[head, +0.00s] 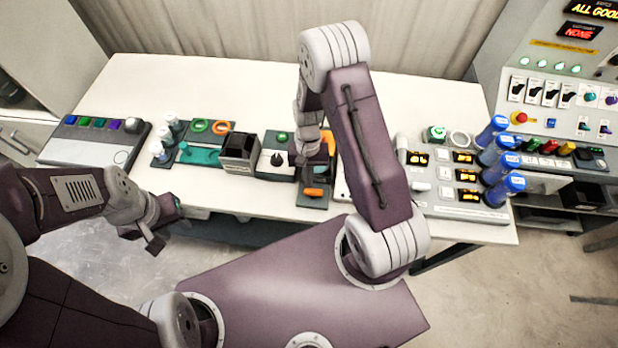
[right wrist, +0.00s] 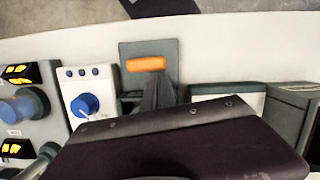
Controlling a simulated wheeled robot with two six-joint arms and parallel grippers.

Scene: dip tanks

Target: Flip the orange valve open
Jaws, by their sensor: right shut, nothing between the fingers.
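The orange valve handle (head: 315,192) is a short bar on a dark grey plate near the front edge of the table. In the right wrist view the orange bar (right wrist: 146,64) lies crosswise on its grey plate. My right gripper (head: 308,158) is low over the panels, just behind the bar in the head view. In the right wrist view its shut, empty grey fingers (right wrist: 158,84) are beside the bar; whether they touch it I cannot tell. My wrist hides part of the plate. My left gripper (head: 160,230) is in front of the table at the left, away from the valve; its jaw opening is unclear.
A black box (head: 239,150) and a knob panel (head: 275,160) stand left of the valve. To the right are a display panel (head: 465,180) and several blue-capped cylinders (head: 503,188). In the right wrist view a white panel with a blue knob (right wrist: 85,104) is close beside the valve plate.

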